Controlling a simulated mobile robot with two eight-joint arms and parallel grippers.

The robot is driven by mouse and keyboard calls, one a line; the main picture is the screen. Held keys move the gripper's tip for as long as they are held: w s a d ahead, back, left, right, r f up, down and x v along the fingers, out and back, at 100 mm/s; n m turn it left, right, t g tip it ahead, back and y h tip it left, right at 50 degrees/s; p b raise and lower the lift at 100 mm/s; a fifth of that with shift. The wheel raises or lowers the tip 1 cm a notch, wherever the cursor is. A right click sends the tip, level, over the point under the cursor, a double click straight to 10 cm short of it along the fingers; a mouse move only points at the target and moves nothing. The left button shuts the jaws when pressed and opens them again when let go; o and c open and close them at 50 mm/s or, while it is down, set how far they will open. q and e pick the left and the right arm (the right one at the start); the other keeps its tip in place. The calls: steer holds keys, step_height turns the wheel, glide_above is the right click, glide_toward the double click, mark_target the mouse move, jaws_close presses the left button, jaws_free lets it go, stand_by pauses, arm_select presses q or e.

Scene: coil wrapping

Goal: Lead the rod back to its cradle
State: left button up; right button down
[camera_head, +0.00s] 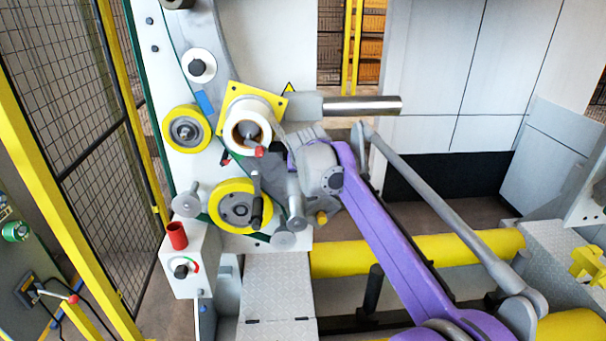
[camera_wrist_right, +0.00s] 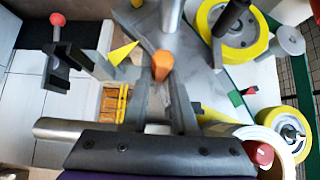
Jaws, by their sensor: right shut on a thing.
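My right gripper (camera_wrist_right: 158,85) shows in the right wrist view as two dark fingers closing around an orange-ended piece (camera_wrist_right: 161,66). That piece is probably the rod's end; most of its length is hidden and I cannot trace it. In the head view my purple right arm reaches up from the bottom right to the machine's face. Its grey wrist is just right of the white spool (camera_head: 236,110), and the fingertips are hidden there. I cannot single out the cradle. My left gripper is not in view.
A steel bar (camera_head: 362,105) sticks out right of the spool. Yellow-rimmed wheels (camera_head: 218,192) (camera_head: 170,130) and grey posts crowd the machine's face. A control box (camera_head: 190,258) with a red cylinder (camera_head: 176,236) stands lower left. A mesh fence (camera_head: 65,110) bounds the left.

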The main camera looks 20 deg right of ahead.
steer(key=shift+r, duration=0.1)
steer(key=shift+r, duration=3.95)
steer(key=shift+a, duration=0.1)
steer(key=shift+w+a, duration=0.25)
steer(key=shift+a, duration=0.65)
steer(key=shift+w+a, duration=0.2)
steer(key=shift+a, duration=0.65)
step_height(320, 180, down, 3)
steer(key=shift+b, duration=0.4)
steer(key=shift+r, duration=0.1)
